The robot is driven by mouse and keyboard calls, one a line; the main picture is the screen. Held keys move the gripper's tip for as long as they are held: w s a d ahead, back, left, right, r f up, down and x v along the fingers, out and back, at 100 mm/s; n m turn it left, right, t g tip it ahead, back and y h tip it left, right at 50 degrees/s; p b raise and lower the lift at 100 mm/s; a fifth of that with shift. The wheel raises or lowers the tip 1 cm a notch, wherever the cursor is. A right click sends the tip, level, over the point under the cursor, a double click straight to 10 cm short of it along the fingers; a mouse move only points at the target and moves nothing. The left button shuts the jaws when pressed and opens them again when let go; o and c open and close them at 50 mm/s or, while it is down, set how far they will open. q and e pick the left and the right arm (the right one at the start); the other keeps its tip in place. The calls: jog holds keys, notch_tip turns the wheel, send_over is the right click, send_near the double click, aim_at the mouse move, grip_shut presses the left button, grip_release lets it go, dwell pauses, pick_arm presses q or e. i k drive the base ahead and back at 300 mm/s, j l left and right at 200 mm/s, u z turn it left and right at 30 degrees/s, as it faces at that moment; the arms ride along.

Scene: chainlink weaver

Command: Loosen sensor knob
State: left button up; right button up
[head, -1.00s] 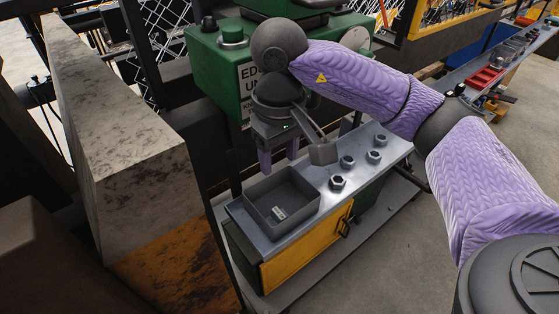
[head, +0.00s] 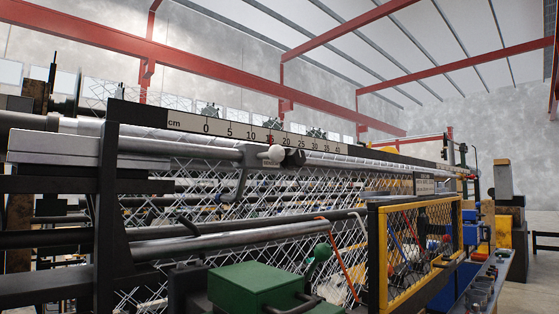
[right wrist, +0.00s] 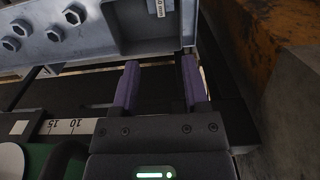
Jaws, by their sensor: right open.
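What looks like the sensor knob (head: 293,157), a small dark knob next to a pale round piece (head: 274,153), sits on a bracket on the long rail, below the ruler's 15 mark. The ruler (head: 250,132) runs along the machine, with a red mark near 15. My left gripper is in no current view.
A rusty block (right wrist: 285,75) stands to the right there. A green housing (head: 258,287) and a yellow mesh guard (head: 412,246) stand in front of the wire mesh.

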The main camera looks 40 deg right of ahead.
aim_at(296, 158)
jog(key=z, duration=1.35)
